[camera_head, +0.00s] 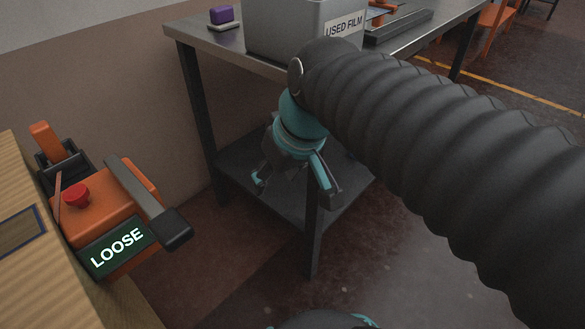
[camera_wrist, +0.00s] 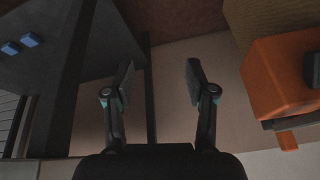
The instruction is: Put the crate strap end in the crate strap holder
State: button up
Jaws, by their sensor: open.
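My gripper (camera_head: 295,192) hangs in front of the metal table with its fingers apart and nothing between them. An orange device (camera_head: 88,212) with a red button (camera_head: 76,195) and a lit screen reading "LOOSE" (camera_head: 118,247) is at the left, apart from my gripper. The orange device also shows at the right of the wrist view (camera_wrist: 272,75). A thin brown strip (camera_head: 58,192) stands by the device; I cannot tell whether it is the strap end. I cannot make out the strap holder.
The device sits on a wooden surface (camera_head: 45,285). The metal table (camera_head: 205,42) holds a grey "USED FILM" bin (camera_head: 285,35), a purple object (camera_head: 221,15) and a dark tray (camera_head: 405,24). An orange chair (camera_head: 493,20) is behind. Floor between wooden surface and table is open.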

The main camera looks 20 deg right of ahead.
jog(key=s+d+f+m+t+h, duration=0.1)
jog(key=s+d+f+m+h, duration=0.1)
jog(key=s+d+f+m, duration=0.1)
notch_tip(320, 180, down, 2)
jog(key=shift+s+d, duration=0.75)
jog(key=shift+d, duration=0.25)
jog(key=shift+c, duration=0.3)
